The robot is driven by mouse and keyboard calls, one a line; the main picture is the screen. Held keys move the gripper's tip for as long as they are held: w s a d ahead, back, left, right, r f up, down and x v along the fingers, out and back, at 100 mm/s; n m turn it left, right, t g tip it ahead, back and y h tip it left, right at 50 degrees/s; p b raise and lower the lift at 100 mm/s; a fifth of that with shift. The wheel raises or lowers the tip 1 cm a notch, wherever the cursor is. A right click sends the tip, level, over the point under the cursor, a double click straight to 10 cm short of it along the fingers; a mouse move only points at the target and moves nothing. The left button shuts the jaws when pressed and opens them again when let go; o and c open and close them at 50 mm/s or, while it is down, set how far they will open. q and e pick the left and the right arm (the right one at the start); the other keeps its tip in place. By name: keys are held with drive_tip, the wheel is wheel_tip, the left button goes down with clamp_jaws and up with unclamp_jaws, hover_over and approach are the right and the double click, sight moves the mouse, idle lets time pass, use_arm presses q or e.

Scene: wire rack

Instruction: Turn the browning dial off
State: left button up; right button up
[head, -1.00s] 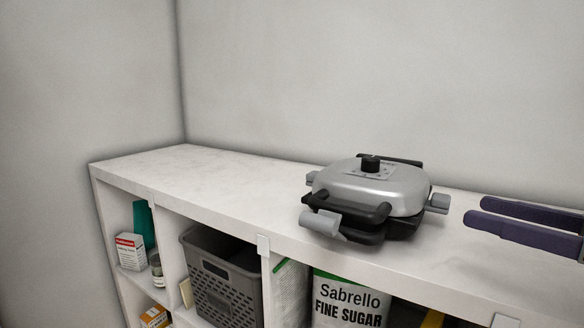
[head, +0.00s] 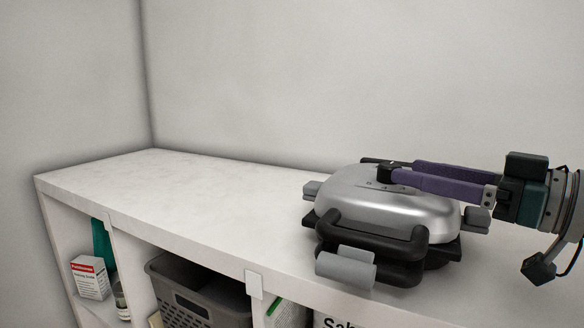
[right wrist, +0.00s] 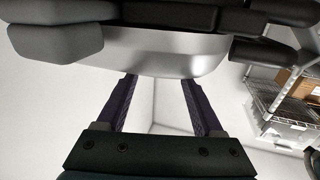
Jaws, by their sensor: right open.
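The silver and black waffle maker (head: 345,205) stands on the white shelf top, lid shut, with its handle towards the front. Its black browning dial (head: 384,174) sits on top of the lid, partly covered by a finger. My right gripper (head: 402,173) reaches in from the right over the lid, its two purple fingers apart, with the tips at the dial. I cannot tell whether they touch it. In the right wrist view the waffle maker's silver lid (right wrist: 180,62) fills the top and hides the fingertips and dial. My left gripper is not in view.
The white shelf top (head: 190,185) is clear to the left of the waffle maker. A wall rises close behind. Below are a grey basket (head: 200,295) and a small box (head: 90,278). A wire rack (right wrist: 275,105) shows in the right wrist view.

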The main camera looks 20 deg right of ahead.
sight(390, 164)
drive_tip(key=x, duration=0.3)
drive_tip(key=shift+r+p, duration=0.15)
drive_tip(key=shift+p, duration=0.2)
drive_tip(key=shift+x, duration=0.95)
clamp_jaws()
